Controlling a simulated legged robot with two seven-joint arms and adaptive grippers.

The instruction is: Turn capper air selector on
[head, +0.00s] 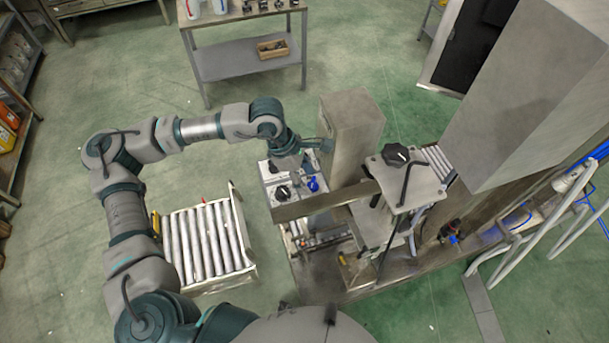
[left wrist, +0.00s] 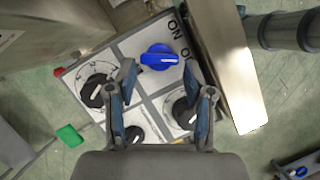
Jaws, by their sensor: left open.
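A blue selector knob (left wrist: 158,57) sits on a light control panel (left wrist: 130,45) in the left wrist view. Its grip lies roughly level across the picture, its right end towards a partly hidden label starting with "O"; "ON" is printed above that. My left gripper (left wrist: 159,80) is open, fingers apart, with the knob just ahead of and between the fingertips. I cannot tell whether they touch it. In the head view the blue knob (head: 313,184) shows on the panel, just below my left gripper (head: 302,164). My right gripper is not in view.
Black knobs (left wrist: 95,92) (left wrist: 184,112) share the panel. A metal beam (head: 325,201) passes close beside the panel. A grey box (head: 352,135) stands behind; a roller conveyor (head: 210,240) is left.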

